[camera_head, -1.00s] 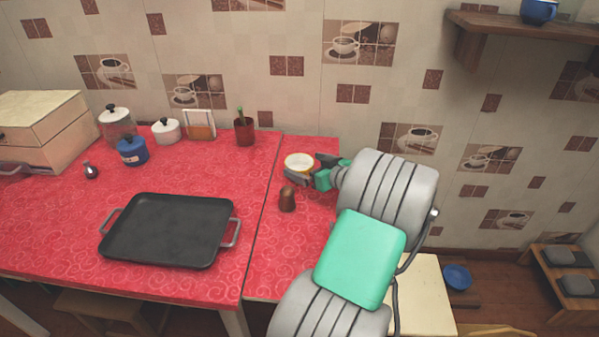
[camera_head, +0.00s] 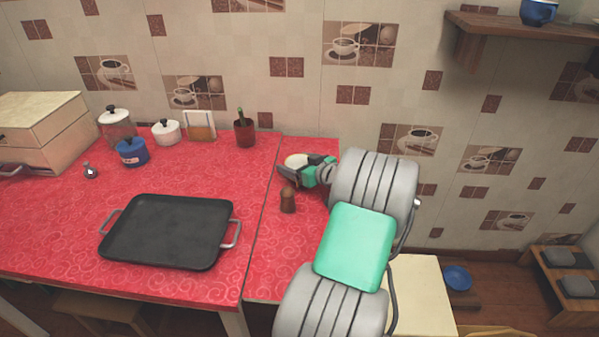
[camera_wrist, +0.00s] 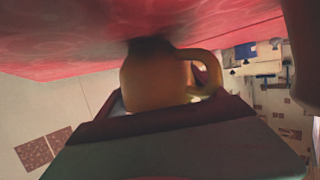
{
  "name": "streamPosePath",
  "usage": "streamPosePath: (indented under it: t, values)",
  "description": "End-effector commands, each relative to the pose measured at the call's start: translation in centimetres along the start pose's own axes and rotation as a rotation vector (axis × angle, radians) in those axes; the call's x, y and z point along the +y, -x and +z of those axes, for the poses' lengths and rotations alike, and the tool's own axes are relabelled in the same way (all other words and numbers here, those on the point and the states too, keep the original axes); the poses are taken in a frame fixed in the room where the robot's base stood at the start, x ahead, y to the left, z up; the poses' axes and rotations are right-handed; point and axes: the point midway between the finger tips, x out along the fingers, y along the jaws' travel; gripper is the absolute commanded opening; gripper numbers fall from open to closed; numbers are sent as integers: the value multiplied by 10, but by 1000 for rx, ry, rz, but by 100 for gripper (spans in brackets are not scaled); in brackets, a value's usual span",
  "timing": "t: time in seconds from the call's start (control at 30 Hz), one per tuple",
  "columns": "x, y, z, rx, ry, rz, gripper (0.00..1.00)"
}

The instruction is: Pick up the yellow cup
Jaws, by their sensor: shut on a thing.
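The yellow cup (camera_head: 296,160) stands at the back of the right-hand red counter, partly hidden by my gripper in the head view. In the wrist view the yellow cup (camera_wrist: 155,78) shows large between the jaws, with its handle to the right. My gripper (camera_head: 298,170) is around the cup and shut on it. It also shows in the wrist view (camera_wrist: 160,125), where one dark jaw covers part of the cup. The cup appears at or very near the counter surface; I cannot tell if there is a gap.
A brown shaker (camera_head: 287,200) stands just in front of my gripper. A black tray (camera_head: 168,232) lies on the left counter (camera_head: 60,240). The tiled wall is close behind.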

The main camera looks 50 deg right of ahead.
Motion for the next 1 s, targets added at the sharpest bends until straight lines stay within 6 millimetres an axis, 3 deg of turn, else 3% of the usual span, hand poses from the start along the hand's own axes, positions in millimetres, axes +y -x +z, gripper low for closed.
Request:
streamPosePath:
  t: [0.4,0.73,0.9,1.0]
  values:
    - [0,0,1,-1,-1,-1,31]
    - [0,2,-6,0,1,0,31]
    - [0,9,-31,1,4,0,31]
    - [-7,32,-48,2,4,4,31]
